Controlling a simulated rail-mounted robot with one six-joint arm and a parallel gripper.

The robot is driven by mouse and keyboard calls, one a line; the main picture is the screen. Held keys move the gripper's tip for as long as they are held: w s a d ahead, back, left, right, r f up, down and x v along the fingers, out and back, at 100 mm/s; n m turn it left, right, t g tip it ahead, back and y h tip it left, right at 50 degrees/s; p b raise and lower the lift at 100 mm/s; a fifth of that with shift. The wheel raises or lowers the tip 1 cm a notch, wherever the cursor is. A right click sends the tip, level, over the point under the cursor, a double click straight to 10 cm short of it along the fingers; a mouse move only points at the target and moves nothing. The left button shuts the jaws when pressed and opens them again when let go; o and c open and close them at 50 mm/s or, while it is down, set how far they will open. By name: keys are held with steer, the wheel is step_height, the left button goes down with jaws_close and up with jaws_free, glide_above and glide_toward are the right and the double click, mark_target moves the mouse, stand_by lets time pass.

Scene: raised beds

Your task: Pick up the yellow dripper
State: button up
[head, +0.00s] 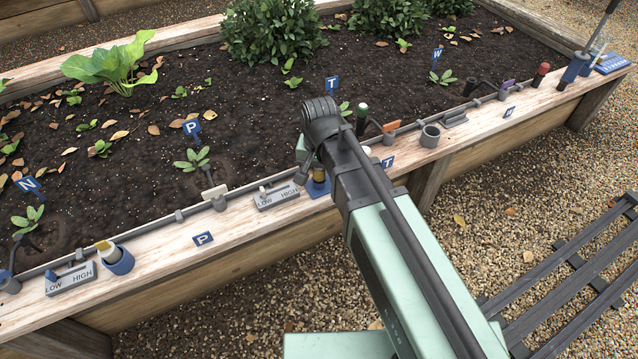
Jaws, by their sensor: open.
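A small dark piece with a yellow band, which looks like the yellow dripper (319,176), stands upright on a blue base on the bed's front ledge, below the T marker. My arm reaches over the ledge, and its wrist partly hides the area. My gripper (301,176) points down just left of the yellow piece. It is open and small in view; its fingertips are hard to make out, and I cannot tell whether they touch anything.
A grey LOW/HIGH lever plate (277,196) sits close left of my gripper. A red-capped piece (541,71) is farther right. A blue cup (117,261) holds a tool at left. Seedlings grow behind.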

steer(key=c, duration=1)
steer(key=shift+r, duration=0.1)
step_height(320, 180, up, 23)
steer(key=p, duration=2.4)
steer(key=shift+r, duration=0.2)
